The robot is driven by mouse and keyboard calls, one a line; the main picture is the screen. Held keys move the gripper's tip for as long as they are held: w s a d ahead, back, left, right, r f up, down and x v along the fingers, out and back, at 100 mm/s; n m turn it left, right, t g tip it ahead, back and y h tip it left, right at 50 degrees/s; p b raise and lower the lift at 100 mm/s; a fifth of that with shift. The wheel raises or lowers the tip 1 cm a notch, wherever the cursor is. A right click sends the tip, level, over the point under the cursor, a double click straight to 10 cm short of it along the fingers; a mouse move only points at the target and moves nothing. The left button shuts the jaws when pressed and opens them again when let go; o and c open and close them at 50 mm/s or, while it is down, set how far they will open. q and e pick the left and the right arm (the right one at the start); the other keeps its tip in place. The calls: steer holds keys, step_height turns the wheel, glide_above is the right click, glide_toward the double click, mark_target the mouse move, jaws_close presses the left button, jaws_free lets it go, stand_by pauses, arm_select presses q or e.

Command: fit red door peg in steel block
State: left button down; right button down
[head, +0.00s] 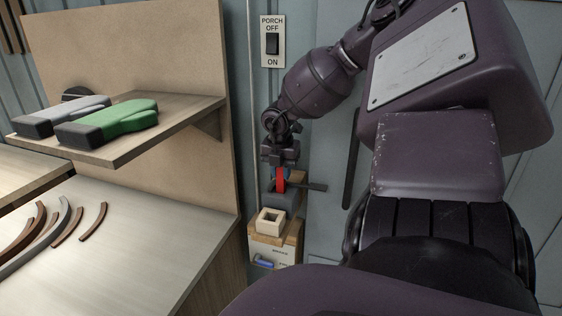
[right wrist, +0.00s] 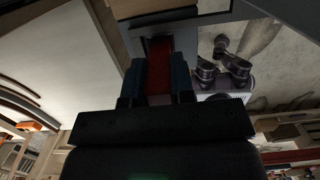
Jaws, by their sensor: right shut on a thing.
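My right gripper (head: 281,181) points down beside the wall and is shut on the red door peg (head: 281,179). In the right wrist view the red peg (right wrist: 160,66) stands between the two blue-grey fingers. A dark grey block, likely the steel block (head: 284,198), is directly below the peg in the head view. The peg's lower end meets the block's upper edge in the picture; I cannot tell whether it is in an opening or just above. My left gripper is in neither view.
A cream square block with a hollow (head: 270,222) sits in front on a wooden stand (head: 287,241). A switch plate (head: 272,41) is on the wall.

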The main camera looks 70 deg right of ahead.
steer(key=shift+f+b, duration=0.75)
steer(key=shift+f, duration=0.55)
steer(key=c, duration=0.9)
jaws_free()
steer(key=r, duration=0.3)
steer(key=r+p, duration=0.1)
steer(key=r, duration=0.2)
steer(key=a+r+p, duration=0.1)
steer(key=r, duration=0.2)
steer(key=shift+r, duration=0.25)
steer(key=shift+s+a+r, duration=0.1)
steer(key=shift+a+r, duration=0.05)
steer(key=shift+r, duration=0.5)
steer(key=shift+a+f, duration=0.1)
